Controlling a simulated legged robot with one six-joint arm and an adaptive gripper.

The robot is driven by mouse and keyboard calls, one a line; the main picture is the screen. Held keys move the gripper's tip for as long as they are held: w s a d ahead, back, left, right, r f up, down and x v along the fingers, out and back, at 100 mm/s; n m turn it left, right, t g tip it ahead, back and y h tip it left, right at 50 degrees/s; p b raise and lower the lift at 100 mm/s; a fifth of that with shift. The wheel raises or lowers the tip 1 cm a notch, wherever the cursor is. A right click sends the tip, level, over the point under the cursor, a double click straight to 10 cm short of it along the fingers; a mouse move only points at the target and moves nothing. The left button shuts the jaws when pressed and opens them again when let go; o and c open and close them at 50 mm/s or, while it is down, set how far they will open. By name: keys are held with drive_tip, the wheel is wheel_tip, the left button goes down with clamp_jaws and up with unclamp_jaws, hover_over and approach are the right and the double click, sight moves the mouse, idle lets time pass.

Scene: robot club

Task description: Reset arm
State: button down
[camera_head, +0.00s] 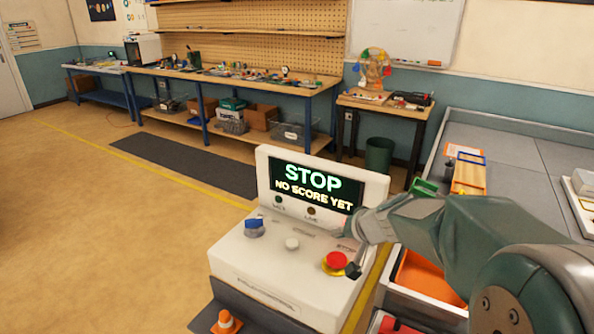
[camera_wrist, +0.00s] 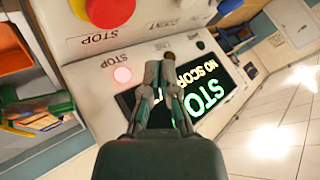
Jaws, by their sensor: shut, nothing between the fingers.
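A white control console (camera_head: 262,270) stands in the centre of the head view, with a dark screen (camera_head: 310,188) showing STOP in green and a smaller line below. On its sloped top are a blue knob (camera_head: 254,227), a white button (camera_head: 292,244) and a red mushroom button (camera_head: 337,261) on a yellow base. My gripper (camera_head: 352,230) is shut and empty, close in front of the console's upright panel at its right side. In the wrist view, its closed fingertips (camera_wrist: 160,66) overlap the screen edge, beside a lit red lamp (camera_wrist: 122,75). I cannot tell whether they touch the panel.
To the right of the console are an orange bin (camera_head: 425,275) and a grey-topped table (camera_head: 495,150) with trays. Workbenches (camera_head: 240,80) line the back wall. The floor (camera_head: 100,220) at left is clear.

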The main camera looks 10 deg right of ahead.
drive_tip(key=s+a+r+n+g, duration=0.1)
drive_tip(key=s+a+r, duration=0.1)
drive_tip(key=s, duration=0.5)
drive_tip(key=s+a+r+n+g, duration=0.1)
drive_tip(key=s+r, duration=0.2)
drive_tip(key=s, duration=0.3)
drive_tip(key=s+d+n+h, duration=0.1)
drive_tip(key=s+d+h, duration=0.2)
drive_tip(key=s, duration=1)
drive_tip(key=shift+s+f+h, duration=0.35)
drive_tip(key=shift+h, duration=0.35)
